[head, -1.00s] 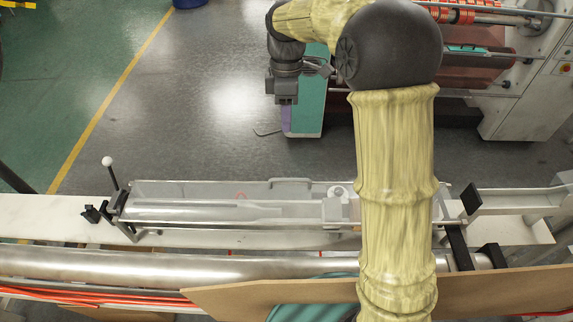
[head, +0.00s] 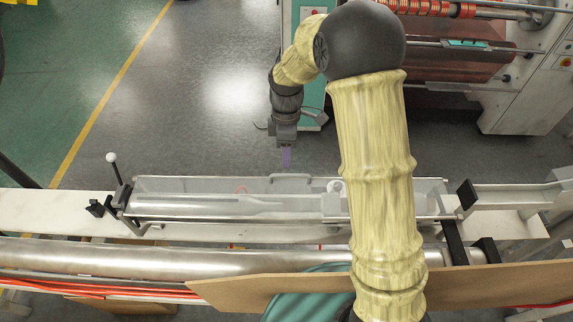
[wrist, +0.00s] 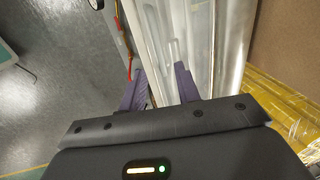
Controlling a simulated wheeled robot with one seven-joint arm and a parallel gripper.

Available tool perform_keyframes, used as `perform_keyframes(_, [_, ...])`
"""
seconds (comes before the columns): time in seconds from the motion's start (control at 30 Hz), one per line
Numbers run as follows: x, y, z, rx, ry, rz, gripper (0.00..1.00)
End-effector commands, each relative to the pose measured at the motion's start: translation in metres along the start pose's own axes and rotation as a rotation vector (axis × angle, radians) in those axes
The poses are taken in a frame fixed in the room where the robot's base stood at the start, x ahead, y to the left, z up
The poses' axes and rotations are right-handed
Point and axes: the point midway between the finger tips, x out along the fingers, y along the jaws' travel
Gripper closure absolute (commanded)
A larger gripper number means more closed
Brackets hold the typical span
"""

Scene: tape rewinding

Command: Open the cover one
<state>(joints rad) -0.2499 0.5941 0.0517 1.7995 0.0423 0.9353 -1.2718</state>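A long clear cover (head: 210,186) lies closed over the trough of the machine, with a raised handle (head: 290,177) at the middle of its far edge. The cover also shows at the top of the wrist view (wrist: 195,30). My gripper (head: 286,160) points down just above and beyond the handle in the head view. In the wrist view my gripper (wrist: 160,75) has its two purple fingers spread apart. A pale bar, seemingly the handle (wrist: 173,52), shows ahead of the gap between them. I see no contact, and nothing is held.
A lever with a white knob (head: 112,158) stands at the trough's left end. A steel roller (head: 130,256) and a brown board (head: 480,283) lie on the near side. A large roll machine (head: 510,100) stands at back right. Open floor (head: 200,110) lies beyond the trough.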

Motion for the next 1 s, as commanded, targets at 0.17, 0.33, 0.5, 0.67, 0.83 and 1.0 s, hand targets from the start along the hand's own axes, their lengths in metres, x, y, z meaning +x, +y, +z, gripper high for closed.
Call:
perform_keyframes(0.17, [0.030, -0.002, 0.000, 0.000, -0.003, -0.004, 0.67])
perform_keyframes(0.33, [0.051, -0.001, 0.001, 0.001, -0.001, -0.003, 0.67])
perform_keyframes(0.5, [0.058, 0.000, 0.000, 0.000, 0.000, 0.000, 0.67])
perform_keyframes(0.67, [0.058, 0.000, 0.000, 0.000, 0.000, 0.001, 0.67])
perform_keyframes(0.83, [0.058, 0.000, 0.000, 0.000, 0.000, 0.001, 0.95])
perform_keyframes(1.0, [0.057, 0.000, 0.000, 0.000, 0.000, 0.001, 1.00])
